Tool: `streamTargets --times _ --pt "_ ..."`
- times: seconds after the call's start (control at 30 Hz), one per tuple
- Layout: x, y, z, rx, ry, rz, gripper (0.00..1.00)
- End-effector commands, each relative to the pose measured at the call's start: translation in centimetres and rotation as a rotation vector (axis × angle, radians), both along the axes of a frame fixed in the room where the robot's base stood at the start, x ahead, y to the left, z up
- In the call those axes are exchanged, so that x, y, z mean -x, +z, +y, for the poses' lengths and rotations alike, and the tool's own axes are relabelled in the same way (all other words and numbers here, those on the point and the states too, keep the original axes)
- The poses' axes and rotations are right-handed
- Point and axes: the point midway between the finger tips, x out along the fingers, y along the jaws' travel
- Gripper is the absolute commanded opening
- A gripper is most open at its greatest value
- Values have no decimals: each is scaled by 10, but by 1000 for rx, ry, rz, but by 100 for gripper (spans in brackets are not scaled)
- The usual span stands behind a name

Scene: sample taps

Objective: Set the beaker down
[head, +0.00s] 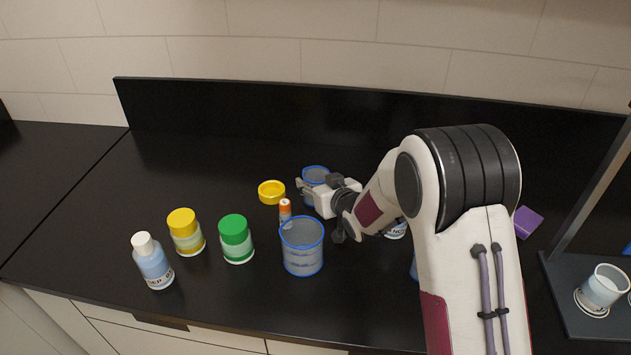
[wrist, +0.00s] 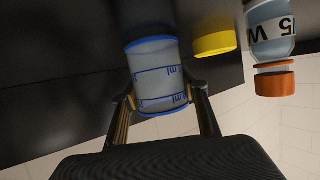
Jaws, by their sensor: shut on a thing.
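My gripper (head: 312,190) is shut on a clear beaker (head: 316,174) with a blue rim, toward the back of the black counter. In the wrist view, my gripper's fingers (wrist: 162,105) close on both sides of the beaker (wrist: 157,75), which has blue marks. My gripper hides part of the beaker in the head view. I cannot tell whether its base touches the counter. A second, larger blue-rimmed beaker (head: 302,250) stands upright on the counter, nearer the front.
A yellow dish (head: 271,192) and an orange-capped bottle (head: 285,212) are close left of my gripper. Green-lidded (head: 236,240) and yellow-lidded (head: 185,232) jars and a white-capped bottle (head: 153,262) stand farther left. A dark stand (head: 575,310) holds a cup at right. The back left counter is clear.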

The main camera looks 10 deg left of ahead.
Motion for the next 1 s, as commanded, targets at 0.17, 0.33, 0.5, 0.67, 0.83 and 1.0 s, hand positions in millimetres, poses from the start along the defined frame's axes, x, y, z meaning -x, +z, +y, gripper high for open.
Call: streamTargets --times 0.17,0.33,0.5,0.67,0.83,1.0 --pt "0 0 0 0 0 0 27" --pt "0 -2 0 0 0 0 27" --pt "0 -3 0 0 0 0 59" --pt "0 -3 0 0 0 0 60" --pt "0 -3 0 0 0 0 60" --pt "0 0 0 -1 0 -1 60"
